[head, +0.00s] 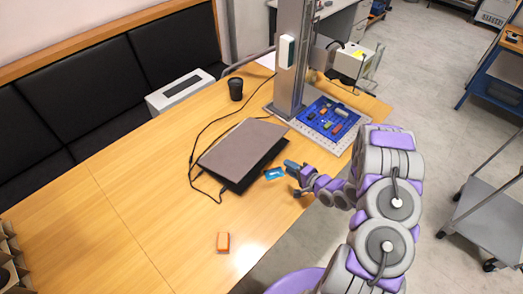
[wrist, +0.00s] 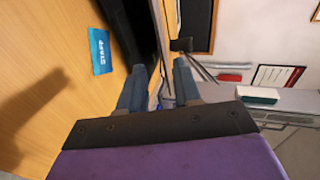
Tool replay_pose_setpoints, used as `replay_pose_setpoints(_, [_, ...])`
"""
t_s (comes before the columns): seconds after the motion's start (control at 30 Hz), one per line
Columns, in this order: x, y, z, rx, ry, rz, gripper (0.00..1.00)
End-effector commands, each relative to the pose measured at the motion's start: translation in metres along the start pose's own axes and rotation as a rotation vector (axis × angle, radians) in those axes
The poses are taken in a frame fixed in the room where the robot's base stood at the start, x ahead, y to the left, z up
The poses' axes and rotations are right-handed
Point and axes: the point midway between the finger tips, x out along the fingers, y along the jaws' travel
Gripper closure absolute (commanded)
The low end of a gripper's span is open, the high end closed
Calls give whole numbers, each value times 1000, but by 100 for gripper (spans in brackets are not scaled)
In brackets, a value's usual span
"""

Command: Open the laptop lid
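The laptop (head: 243,148) lies on the wooden table with its grey-brown lid on top. A dark wedge shows under the lid's near right edge, so the lid looks slightly raised from the base. My gripper (head: 292,170) is just right of the laptop, close to that edge. In the wrist view my gripper (wrist: 161,75) has its two blue-grey fingers apart with a gap between them. A dark part of the laptop (wrist: 126,25) shows ahead of the fingers. Contact between fingers and laptop cannot be told.
A blue staff card (head: 275,173) lies between the laptop and my gripper; it also shows in the wrist view (wrist: 101,51). Black cables run left of the laptop. A black cup (head: 236,89), a blue board (head: 330,118) and a metal column stand behind.

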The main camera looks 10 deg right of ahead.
Motion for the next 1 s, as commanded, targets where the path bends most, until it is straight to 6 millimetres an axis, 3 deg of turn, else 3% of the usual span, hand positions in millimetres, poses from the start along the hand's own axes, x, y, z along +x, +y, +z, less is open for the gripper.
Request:
replay_pose_setpoints(0.17, [24, 0, 1, -3, -2, -2, 67])
replay_pose_setpoints(0.7, [130, 1, 1, -7, -3, 0, 67])
replay_pose_setpoints(1.0, [165, -1, -1, -6, 1, -2, 67])
